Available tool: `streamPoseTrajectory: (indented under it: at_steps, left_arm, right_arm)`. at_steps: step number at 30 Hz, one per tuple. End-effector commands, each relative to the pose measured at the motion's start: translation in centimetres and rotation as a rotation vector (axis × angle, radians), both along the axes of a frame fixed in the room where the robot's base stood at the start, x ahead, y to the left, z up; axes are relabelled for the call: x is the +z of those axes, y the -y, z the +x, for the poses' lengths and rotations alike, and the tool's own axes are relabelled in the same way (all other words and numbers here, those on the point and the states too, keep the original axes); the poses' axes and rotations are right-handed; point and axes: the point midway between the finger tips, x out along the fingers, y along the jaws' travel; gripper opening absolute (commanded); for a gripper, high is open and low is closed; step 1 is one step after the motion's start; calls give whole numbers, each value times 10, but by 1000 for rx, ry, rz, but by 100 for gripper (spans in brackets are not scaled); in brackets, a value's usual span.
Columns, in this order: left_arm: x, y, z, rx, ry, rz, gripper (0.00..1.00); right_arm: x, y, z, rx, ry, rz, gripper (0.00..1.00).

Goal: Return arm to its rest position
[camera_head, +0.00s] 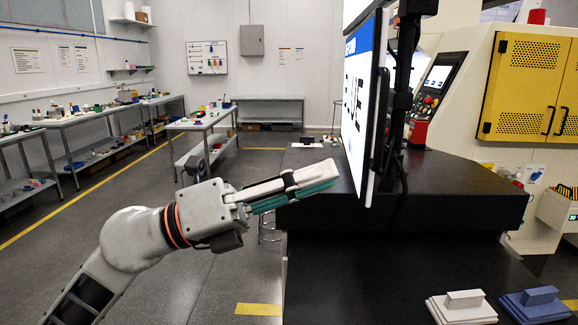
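My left arm comes in from the lower left, with its pale grey wrist and orange band in the middle of the camera_head view. My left gripper (318,178) points right, above the near left part of the black bench (440,205) and in front of the upright screen (362,100). A teal strip (290,199) runs along the underside of its fingers. I cannot tell if that is part of the fingers or a thing between them, and the finger gap is hidden from this side. My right arm and gripper are out of view.
A white block with a raised grip (462,313) and a blue one (535,309) lie at the lower right. The screen's dark post (402,85) stands behind it. A yellow-doored machine (525,85) stands at right. Work tables (205,118) are far left, with open floor before them.

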Motion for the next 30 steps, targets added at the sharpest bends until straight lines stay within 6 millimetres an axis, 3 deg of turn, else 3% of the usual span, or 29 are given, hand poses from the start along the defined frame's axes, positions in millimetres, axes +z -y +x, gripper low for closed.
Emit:
streamPoseTrajectory:
  at_steps: [8, 14, 17, 22, 26, 30]
  left_arm:
    - [-49, -36, 31, -22, -393, -319, 25]
    - [-108, -74, 63, 37, -686, -546, 25]
    - [-148, -95, 76, 85, -834, -655, 25]
    - [-232, -132, 89, 198, -1092, -827, 25]
    - [-300, -156, 86, 295, -1271, -934, 25]
    - [-373, -179, 70, 403, -1451, -1031, 25]
  right_arm:
    - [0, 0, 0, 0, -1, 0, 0]
    - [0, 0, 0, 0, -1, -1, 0]
    - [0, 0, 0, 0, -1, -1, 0]
    - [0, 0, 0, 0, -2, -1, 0]
    - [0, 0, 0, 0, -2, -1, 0]
    - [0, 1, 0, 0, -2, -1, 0]
